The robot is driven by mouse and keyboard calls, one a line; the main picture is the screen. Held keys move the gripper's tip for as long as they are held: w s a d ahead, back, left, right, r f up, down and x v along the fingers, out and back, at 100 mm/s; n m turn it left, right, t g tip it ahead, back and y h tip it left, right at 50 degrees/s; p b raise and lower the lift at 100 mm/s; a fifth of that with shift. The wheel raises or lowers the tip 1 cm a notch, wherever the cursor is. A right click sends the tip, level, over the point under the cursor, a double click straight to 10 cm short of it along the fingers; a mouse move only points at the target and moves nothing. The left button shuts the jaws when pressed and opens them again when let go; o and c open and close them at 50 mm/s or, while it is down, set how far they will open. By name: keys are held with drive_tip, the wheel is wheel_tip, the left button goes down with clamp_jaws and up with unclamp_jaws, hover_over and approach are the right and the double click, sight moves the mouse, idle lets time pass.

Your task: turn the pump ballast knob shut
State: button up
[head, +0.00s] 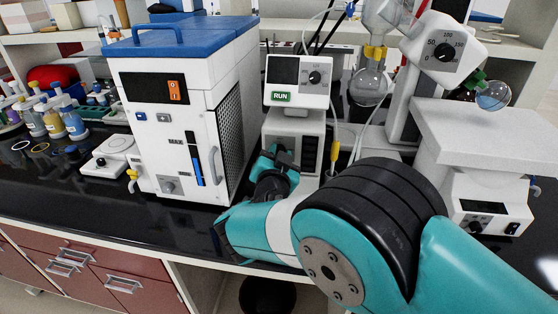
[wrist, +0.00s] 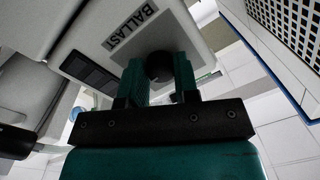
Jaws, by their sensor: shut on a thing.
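The pump (head: 294,122) is a white unit with a dark screen, a dial and a green RUN label in the head view. Its lower face shows in the wrist view with a BALLAST label (wrist: 131,30). The round black ballast knob (wrist: 159,66) sits just below that label. My gripper (wrist: 160,75) has its two teal fingers on either side of the knob and is shut on it. In the head view my arm and gripper (head: 277,160) reach the pump's front, and the knob is hidden there.
A white chiller with a blue lid (head: 180,45) stands close left of my gripper. A rotary evaporator with a glass flask (head: 369,87) and a white bath (head: 480,135) stand to the right. Bottles (head: 52,120) are at far left. The black bench front edge (head: 120,205) is clear.

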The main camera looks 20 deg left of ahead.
drive_tip(key=n+b, duration=0.4)
drive_tip(key=n, duration=0.4)
drive_tip(key=n+h+b, duration=0.1)
drive_tip(key=n+b, duration=0.4)
drive_tip(key=n, duration=0.2)
drive_tip(key=shift+n+g+b, duration=0.3)
drive_tip(key=shift+n, duration=0.1)
idle(0.4)
drive_tip(key=o, duration=0.9)
